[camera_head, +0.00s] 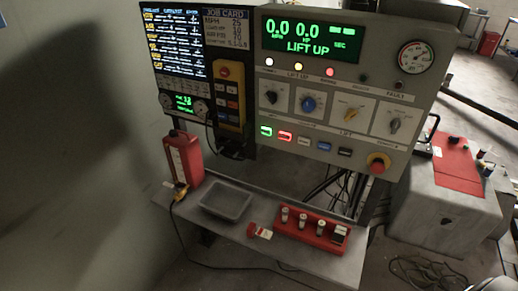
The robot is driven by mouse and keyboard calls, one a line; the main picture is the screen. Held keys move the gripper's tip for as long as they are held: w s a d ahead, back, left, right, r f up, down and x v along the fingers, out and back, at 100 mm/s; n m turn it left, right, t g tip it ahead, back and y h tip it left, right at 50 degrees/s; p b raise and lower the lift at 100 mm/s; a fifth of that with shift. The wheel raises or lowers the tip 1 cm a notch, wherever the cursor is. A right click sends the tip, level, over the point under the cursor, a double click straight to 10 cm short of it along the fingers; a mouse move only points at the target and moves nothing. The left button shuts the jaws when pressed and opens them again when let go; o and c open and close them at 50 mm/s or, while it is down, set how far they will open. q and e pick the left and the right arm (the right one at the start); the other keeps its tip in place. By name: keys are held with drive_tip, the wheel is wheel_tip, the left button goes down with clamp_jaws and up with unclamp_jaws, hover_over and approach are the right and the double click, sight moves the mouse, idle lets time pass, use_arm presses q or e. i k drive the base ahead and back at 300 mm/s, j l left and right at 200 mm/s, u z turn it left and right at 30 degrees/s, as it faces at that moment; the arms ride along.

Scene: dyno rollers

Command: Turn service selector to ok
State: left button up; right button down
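A grey control panel (420,100) carries a row of rotary selectors. The grey knob's pointer looks close to upright, tilted slightly right. Neither of my grippers is in view, and nothing touches the knobs.
A green display (312,38) reads "LIFT UP". A red emergency button (377,162) sits low right on the panel. Below, a shelf holds a red bottle (184,158), a grey tray (226,203) and a red rack (312,230). A bench with a red mat (455,165) stands right.

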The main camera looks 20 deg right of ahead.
sight(395, 124)
drive_tip(key=z, duration=1.7)
